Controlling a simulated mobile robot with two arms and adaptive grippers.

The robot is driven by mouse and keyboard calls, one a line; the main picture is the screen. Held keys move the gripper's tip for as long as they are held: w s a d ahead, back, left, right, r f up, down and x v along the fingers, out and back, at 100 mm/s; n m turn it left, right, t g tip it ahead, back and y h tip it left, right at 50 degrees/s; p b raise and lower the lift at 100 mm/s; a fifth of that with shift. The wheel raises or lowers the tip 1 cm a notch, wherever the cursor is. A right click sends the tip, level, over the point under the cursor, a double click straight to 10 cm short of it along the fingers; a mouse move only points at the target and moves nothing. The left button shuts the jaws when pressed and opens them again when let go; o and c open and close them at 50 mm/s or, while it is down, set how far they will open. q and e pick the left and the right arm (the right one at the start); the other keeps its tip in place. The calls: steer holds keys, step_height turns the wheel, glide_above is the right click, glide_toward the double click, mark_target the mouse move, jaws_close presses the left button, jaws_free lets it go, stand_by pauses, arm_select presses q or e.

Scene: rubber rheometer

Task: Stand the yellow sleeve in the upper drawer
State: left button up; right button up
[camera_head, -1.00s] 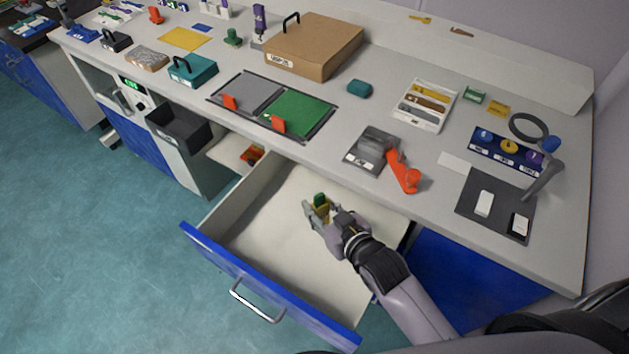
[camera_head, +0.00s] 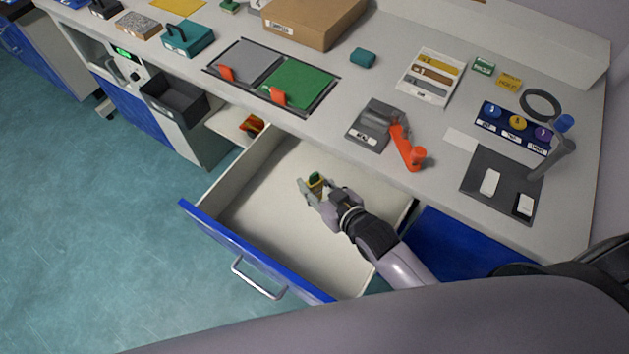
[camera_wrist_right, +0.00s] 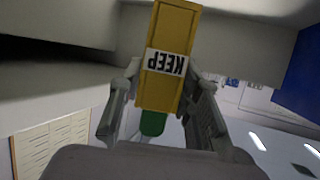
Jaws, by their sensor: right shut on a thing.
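The yellow sleeve (camera_wrist_right: 168,55) has a white label reading KEEP, upside down in the right wrist view, and a green part (camera_wrist_right: 152,124) at the end nearer my palm. My right gripper (camera_wrist_right: 165,95) is shut on it, one finger on each side. In the head view, my right gripper (camera_head: 311,189) is over the open upper drawer (camera_head: 255,215), and the sleeve (camera_head: 316,180) shows small between its fingers. I cannot tell whether the sleeve touches the drawer floor. My left gripper is not in view.
The worktop overhangs the drawer's back. Near its edge are a grey device (camera_head: 374,125) with an orange handle (camera_head: 407,150) and a grey and green mat (camera_head: 297,88). A black bin (camera_head: 174,99) is left of the drawer. The drawer's left part is clear.

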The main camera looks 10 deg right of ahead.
mark_target(315, 174)
step_height(315, 174, down, 3)
steer(key=shift+f+b, duration=0.1)
steer(key=shift+b, duration=0.65)
steer(key=shift+f+b, duration=0.6)
steer(key=shift+f, duration=0.5)
steer(key=shift+f+b, duration=0.4)
steer(key=shift+f, duration=0.2)
steer(key=o, duration=1.2)
steer(key=shift+r, duration=0.1)
steer(key=shift+r+p, duration=6.9)
steer(key=shift+p, duration=0.4)
